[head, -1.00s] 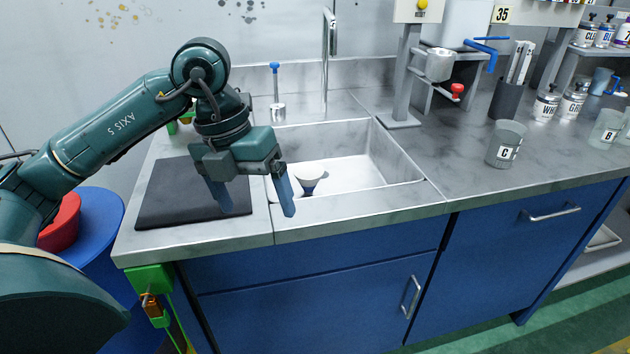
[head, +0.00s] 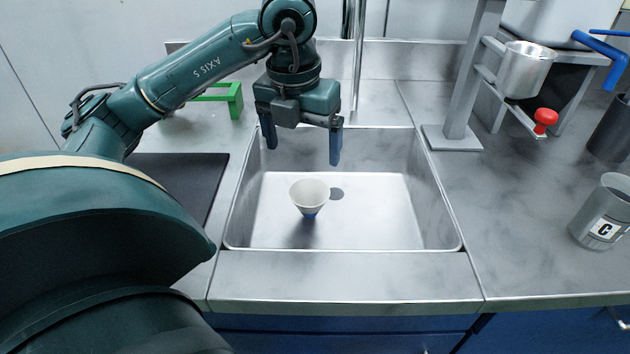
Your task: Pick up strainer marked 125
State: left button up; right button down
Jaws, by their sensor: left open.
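A white cup-shaped piece with a blue base (head: 310,196) stands in the sink, left of the drain hole. It may be the strainer; no 125 marking can be read on it. My left gripper (head: 302,150) is open and empty, fingers pointing down, above the back part of the sink and apart from the white piece. My right gripper is not in view.
The metal sink (head: 345,262) has raised walls, and a tall faucet (head: 358,60) stands behind it. A dark mat (head: 200,185) lies to the left. At right are a grey stand (head: 455,134) and a grey cup marked C (head: 603,212). The counter between is clear.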

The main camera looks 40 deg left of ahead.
pick_arm(q)
send_near(309, 184)
jog(key=s+d+f, duration=0.1)
jog(key=s+f, duration=0.1)
jog(key=f, duration=0.1)
jog(key=f+b, duration=0.1)
jog(key=f, duration=0.1)
jog(key=d+f, duration=0.1)
jog(key=f, duration=0.1)
jog(key=shift+w+b, duration=0.3)
jog(key=shift+w, duration=0.05)
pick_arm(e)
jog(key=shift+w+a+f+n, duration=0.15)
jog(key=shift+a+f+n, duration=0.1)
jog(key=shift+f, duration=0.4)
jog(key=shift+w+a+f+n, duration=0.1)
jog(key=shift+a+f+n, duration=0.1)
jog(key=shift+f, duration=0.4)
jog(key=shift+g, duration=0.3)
pick_arm(q)
jog(key=shift+r, duration=0.1)
jog(key=c, duration=1.1)
